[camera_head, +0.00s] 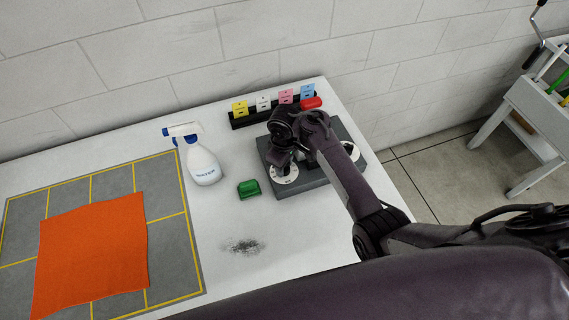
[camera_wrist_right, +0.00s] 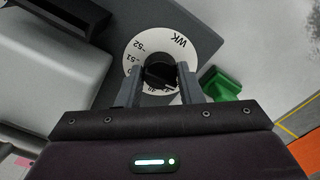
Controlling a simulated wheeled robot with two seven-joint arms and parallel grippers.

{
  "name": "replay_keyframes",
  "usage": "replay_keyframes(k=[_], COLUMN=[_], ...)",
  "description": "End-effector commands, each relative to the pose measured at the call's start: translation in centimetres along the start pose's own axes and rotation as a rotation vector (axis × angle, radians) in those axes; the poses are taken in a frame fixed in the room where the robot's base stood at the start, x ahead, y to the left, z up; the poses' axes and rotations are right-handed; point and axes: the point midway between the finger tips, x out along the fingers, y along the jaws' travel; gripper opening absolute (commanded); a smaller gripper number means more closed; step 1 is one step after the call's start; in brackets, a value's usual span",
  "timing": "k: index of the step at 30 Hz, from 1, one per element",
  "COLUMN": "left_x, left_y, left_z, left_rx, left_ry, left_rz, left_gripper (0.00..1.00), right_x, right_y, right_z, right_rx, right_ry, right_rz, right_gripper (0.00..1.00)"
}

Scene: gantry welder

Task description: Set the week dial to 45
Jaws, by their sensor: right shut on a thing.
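The week dial (camera_wrist_right: 178,48) is a white disc with "WK" and numbers near 51 and 52, and a black knob (camera_wrist_right: 160,70) at its centre. In the head view the dial (camera_head: 284,177) sits on the left part of a grey box (camera_head: 310,180). My right gripper (camera_wrist_right: 160,82) is shut on the black knob, with one finger on each side. It also shows in the head view (camera_head: 281,160), over the dial. The gripper and fingers hide the lower part of the dial, so I cannot read which number is set. My left gripper is not in view.
A second white dial (camera_head: 350,152) is on the right of the box, partly behind my arm. A green block (camera_head: 249,188) lies left of the box. A spray bottle (camera_head: 203,164), an orange cloth (camera_head: 92,255) and a rack of coloured tags (camera_head: 250,116) share the table.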

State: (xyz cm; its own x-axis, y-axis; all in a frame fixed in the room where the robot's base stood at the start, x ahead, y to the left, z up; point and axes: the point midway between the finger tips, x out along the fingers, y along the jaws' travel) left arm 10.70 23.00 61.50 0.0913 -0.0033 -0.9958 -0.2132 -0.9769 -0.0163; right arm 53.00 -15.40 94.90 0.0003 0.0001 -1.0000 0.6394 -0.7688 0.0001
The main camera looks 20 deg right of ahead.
Motion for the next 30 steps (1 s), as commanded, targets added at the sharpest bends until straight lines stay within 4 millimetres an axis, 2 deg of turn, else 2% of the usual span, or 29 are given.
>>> replay_keyframes(k=[9, 24, 25, 30], left_x=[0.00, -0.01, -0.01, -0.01], left_y=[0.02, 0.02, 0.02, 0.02], left_z=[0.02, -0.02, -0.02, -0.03], left_rx=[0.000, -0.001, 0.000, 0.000], left_ry=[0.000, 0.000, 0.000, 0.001], left_rz=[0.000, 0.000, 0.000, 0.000], left_gripper=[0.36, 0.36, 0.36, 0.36], right_x=[-0.10, -0.10, -0.10, -0.07], right_y=[0.01, -0.02, -0.02, -0.02], right_z=[-0.16, -0.17, -0.17, -0.12], right_rx=[-0.122, -0.142, -0.142, -0.141], right_ry=[0.005, 0.005, 0.005, 0.003], right_rz=[0.001, 0.001, 0.001, 0.000], right_gripper=[0.10, 0.10, 0.36, 0.55])
